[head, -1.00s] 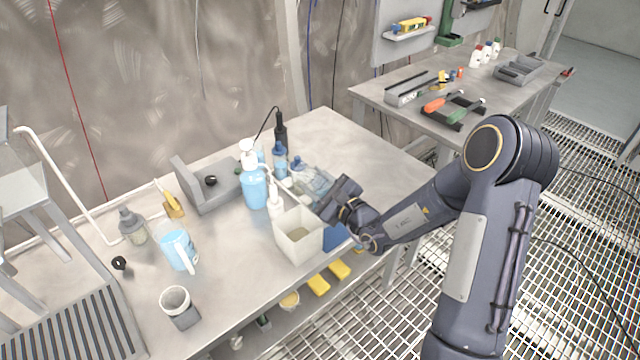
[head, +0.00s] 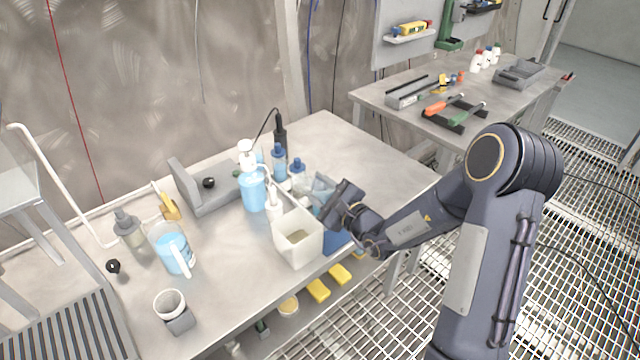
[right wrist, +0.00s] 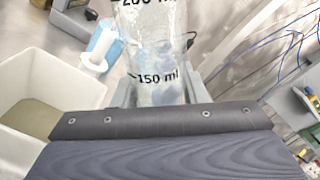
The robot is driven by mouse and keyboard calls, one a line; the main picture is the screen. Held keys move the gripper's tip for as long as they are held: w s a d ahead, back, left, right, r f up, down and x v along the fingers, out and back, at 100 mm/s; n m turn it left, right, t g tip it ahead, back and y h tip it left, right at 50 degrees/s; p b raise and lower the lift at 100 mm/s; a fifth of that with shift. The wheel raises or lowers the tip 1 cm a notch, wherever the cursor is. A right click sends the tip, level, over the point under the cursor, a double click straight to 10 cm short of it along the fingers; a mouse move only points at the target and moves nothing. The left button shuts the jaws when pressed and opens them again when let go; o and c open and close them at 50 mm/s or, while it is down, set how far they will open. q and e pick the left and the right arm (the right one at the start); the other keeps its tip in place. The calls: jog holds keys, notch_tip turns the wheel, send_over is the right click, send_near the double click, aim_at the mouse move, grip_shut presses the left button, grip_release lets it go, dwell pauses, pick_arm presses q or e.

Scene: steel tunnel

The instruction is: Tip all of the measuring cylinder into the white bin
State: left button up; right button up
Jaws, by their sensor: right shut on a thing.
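The white bin (head: 283,246) stands near the front edge of the bench, open at the top, with some beige material at its bottom. It also shows at the left of the right wrist view (right wrist: 88,72). My right gripper (head: 338,203) is shut on the clear measuring cylinder (head: 320,186), just right of and above the bin. In the right wrist view the cylinder (right wrist: 153,45) shows 150 ml and 200 ml marks above the jaws. Bluish patches show through its wall; I cannot tell whether they are contents. Its lower part is hidden. My left gripper is out of view.
A blue bin (head: 336,240) stands close to the right of the white bin. The bench's right end is clear.

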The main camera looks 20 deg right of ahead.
jog(key=shift+w+d+f+n+b, duration=0.1)
jog(key=shift+d+f+n+b, duration=0.15)
jog(key=shift+f+n+b, duration=0.4)
jog(key=shift+r, duration=0.15)
jog(key=shift+d+f+n+b, duration=0.1)
jog(key=shift+f+n+b, duration=0.2)
jog(key=shift+b, duration=0.45)
jog(key=shift+w+d+n+b, duration=0.1)
jog(key=shift+d+n+b, duration=0.15)
jog(key=shift+n+b, duration=0.75)
jog(key=shift+d+f+n+b, duration=0.1)
jog(key=shift+n+b, duration=0.85)
jog(key=shift+b, duration=0.45)
